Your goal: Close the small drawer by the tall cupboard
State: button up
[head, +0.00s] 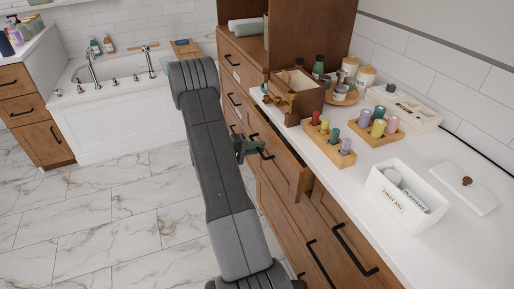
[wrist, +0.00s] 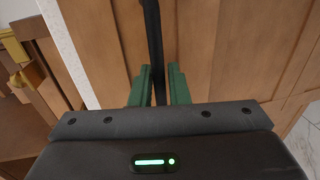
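A wooden drawer (head: 292,160) under the white counter, just in front of the tall wooden cupboard (head: 312,32), stands pulled out, its front clear of the neighbouring fronts. Its black bar handle (head: 268,155) is partly hidden by my gripper. My gripper (head: 249,147) is at this drawer front. In the wrist view its green fingers (wrist: 160,86) stand close on both sides of the black handle bar (wrist: 153,40) and look shut on it. The plain wooden drawer front (wrist: 235,55) fills much of that view.
A small wooden box with brass knobs (head: 290,97) stands on the counter (head: 345,190) above the drawer. Wooden trays with coloured bottles (head: 335,140) and a white bin (head: 405,197) are also there. The marble floor (head: 125,215) to the left is clear, up to the bathtub (head: 120,120).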

aim_at(268, 145)
grip_shut()
jog(key=b+x, duration=0.4)
jog(key=shift+w+d+r, duration=0.1)
jog(key=shift+d+r, duration=0.05)
jog(key=shift+d, duration=0.2)
jog(key=shift+w+d+r+b, duration=0.1)
jog(key=shift+w+d+b, duration=0.15)
jog(key=shift+d+b, duration=0.4)
jog(key=shift+r, duration=0.2)
grip_release()
jog(key=shift+w, duration=0.1)
